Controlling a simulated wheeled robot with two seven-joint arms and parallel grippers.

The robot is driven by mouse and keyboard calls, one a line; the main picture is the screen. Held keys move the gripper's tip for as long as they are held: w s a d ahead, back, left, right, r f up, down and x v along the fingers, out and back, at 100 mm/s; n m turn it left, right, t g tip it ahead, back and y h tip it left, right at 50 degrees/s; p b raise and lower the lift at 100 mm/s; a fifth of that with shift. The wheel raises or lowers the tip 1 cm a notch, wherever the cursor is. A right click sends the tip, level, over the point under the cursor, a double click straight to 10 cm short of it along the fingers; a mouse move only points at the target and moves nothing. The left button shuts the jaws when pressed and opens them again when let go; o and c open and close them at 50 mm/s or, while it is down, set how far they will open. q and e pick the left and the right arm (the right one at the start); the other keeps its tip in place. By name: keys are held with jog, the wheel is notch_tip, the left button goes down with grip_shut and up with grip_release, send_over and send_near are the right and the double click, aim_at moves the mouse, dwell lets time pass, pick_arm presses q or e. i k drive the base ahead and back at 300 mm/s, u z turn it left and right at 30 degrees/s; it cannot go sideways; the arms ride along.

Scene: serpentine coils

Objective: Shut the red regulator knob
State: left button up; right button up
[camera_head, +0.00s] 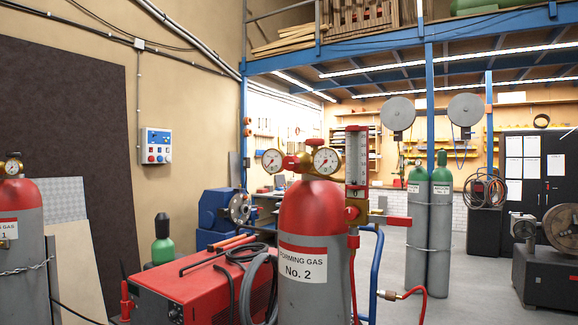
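A grey gas cylinder (307,289) with a red shoulder stands upright in the middle foreground, labelled "Forming Gas No. 2". A brass regulator with two round white gauges, a left one (271,160) and a right one (326,160), sits on its top. A red knob (290,162) shows between the gauges. A flowmeter (356,156) with a red frame stands to the right, with a red fitting below it and a red handle (397,220) beside that. I cannot tell from this picture how far the knob is turned. Neither of my grippers is in view.
A red welding machine (190,293) with hoses and cables on top stands left of the cylinder. Another red-topped cylinder (20,250) is at the left edge. Two green-topped cylinders (428,230) stand chained behind to the right. Open floor (470,290) lies at the right.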

aim_at(290, 163)
jog(key=z, duration=0.05)
jog(key=k, duration=0.8)
jog(key=u, duration=1.1)
jog(key=i, duration=2)
jog(key=z, duration=1.15)
